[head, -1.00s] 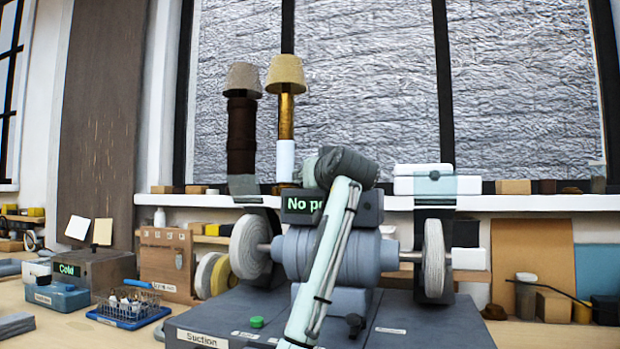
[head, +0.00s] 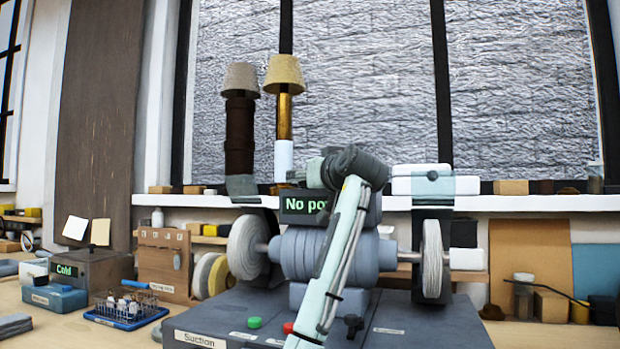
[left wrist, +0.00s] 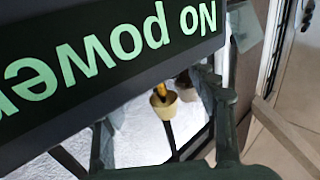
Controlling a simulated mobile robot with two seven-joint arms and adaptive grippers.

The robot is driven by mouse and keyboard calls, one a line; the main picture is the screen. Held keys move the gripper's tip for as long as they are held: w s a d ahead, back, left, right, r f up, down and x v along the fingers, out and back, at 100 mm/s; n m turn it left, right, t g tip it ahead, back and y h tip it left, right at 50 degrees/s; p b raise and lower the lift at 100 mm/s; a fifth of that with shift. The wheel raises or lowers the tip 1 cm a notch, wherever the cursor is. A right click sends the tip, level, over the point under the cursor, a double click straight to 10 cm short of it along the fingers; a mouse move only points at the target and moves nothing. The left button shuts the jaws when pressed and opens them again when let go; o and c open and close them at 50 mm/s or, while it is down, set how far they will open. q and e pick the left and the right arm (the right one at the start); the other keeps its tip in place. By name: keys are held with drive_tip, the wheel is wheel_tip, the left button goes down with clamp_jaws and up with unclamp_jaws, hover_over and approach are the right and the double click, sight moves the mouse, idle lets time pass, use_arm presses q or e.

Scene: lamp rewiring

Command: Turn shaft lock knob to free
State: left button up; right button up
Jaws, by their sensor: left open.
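The buffing machine (head: 300,252) stands on a dark grey base with white wheels on both sides. Its display (head: 305,204) reads "No power", partly covered by my arm. A small dark knob (head: 354,325) is low on the machine's front, right of my arm; I cannot tell if it is the shaft lock knob or how it is set. My left gripper (head: 345,168) is above the machine beside the display, its fingers mostly hidden there. In the left wrist view my left gripper (left wrist: 155,105) is open and empty, close to the display (left wrist: 110,55). My right gripper is not in view.
A green button (head: 255,322) and a red button (head: 288,328) are on the base (head: 240,308). Two lamps (head: 285,105) stand behind. A blue tray (head: 127,312) and wooden box (head: 165,262) are at left. A clear shield (head: 433,185) is above the right wheel.

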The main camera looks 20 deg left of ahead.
use_arm(q)
drive_tip(key=v, duration=1.2)
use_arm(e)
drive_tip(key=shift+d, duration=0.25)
use_arm(q)
drive_tip(key=shift+c, duration=0.2)
